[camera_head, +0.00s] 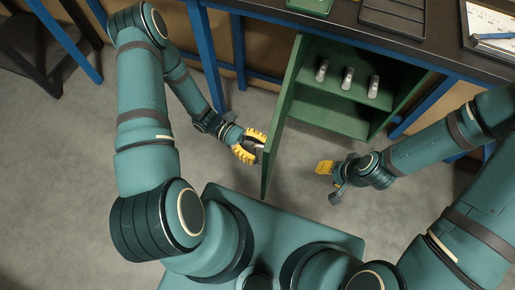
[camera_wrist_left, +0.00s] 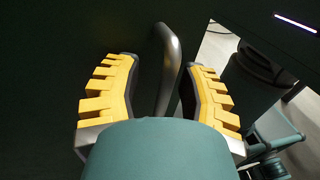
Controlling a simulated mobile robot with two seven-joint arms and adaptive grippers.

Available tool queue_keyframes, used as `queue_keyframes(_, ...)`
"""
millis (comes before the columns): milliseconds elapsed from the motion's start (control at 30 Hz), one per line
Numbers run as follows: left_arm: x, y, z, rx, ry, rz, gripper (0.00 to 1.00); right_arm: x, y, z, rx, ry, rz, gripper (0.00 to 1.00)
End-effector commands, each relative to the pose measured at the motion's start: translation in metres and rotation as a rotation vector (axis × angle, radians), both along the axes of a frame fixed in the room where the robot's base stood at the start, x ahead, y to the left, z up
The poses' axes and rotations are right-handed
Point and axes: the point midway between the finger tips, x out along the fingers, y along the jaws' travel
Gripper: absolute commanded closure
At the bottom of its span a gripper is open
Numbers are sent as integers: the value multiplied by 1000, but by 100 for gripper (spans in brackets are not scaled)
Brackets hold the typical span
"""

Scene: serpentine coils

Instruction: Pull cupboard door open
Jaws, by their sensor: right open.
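The green cupboard (camera_head: 330,112) stands under the bench, and its door (camera_head: 281,125) is swung well open, seen nearly edge-on in the head view. My left gripper (camera_head: 257,147), with yellow fingers, is at the door's outer face on the left. In the left wrist view, the metal bar handle (camera_wrist_left: 171,70) lies between the fingers of my left gripper (camera_wrist_left: 163,85). A dark gap shows beside the left finger; whether the fingers press on the handle is unclear. My right gripper (camera_head: 328,172) is open and empty, right of the door and in front of the cupboard.
Several small metallic objects (camera_head: 347,78) stand on the cupboard's upper shelf. The dark benchtop (camera_head: 343,22) with trays runs above. Blue bench legs (camera_head: 207,58) stand left of the door. Grey floor (camera_head: 60,165) is clear at the left.

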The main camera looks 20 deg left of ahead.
Motion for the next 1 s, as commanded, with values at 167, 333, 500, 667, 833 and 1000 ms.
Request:
queue_keyframes(167, -1, 1, 0, -1, 1, -1, 59, 0, 0, 0, 0, 0, 0, 53)
queue_keyframes(333, 3, 15, 0, 1, 0, 1, 59, 0, 0, 0, 0, 0, 0, 53)
queue_keyframes(500, 9, 48, -1, 3, -1, 2, 59, 0, 0, 0, 0, 0, 0, 53)
queue_keyframes(667, 16, 79, 0, 3, -2, 2, 59, 0, 0, 0, 0, 0, 0, 53)
queue_keyframes(833, 22, 104, 0, 2, 0, 1, 59, 0, 0, 0, 0, 0, 0, 53)
queue_keyframes(1000, 24, 116, 0, 1, 0, -1, 59, 0, 0, 0, 0, 0, 0, 53)
